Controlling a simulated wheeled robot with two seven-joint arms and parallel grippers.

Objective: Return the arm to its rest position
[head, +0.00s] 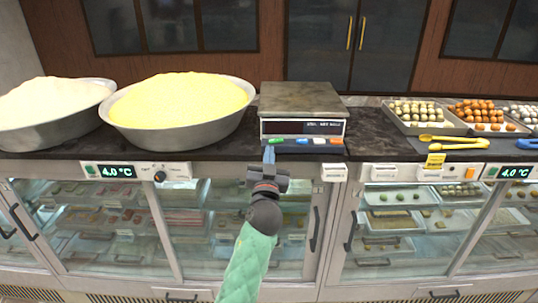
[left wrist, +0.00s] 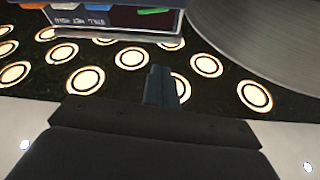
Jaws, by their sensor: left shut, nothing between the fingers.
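My left gripper (head: 269,155) is shut and empty in the head view, in front of the counter's front edge, just below and left of the weighing scale's front. Its arm comes up from the bottom middle. In the left wrist view its closed fingers (left wrist: 161,86) point at the dark counter top, with the scale's coloured buttons beyond. The scale (head: 303,112) stands on the counter with a flat metal plate on top. My right gripper does not show in either view.
A metal bowl of yellow sweet (head: 180,95) and a bowl of white sweet (head: 50,105) stand left of the scale. Trays of sweets (head: 428,115) and yellow tongs (head: 455,141) lie at right. Glass display cases (head: 110,220) fill the counter's front below.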

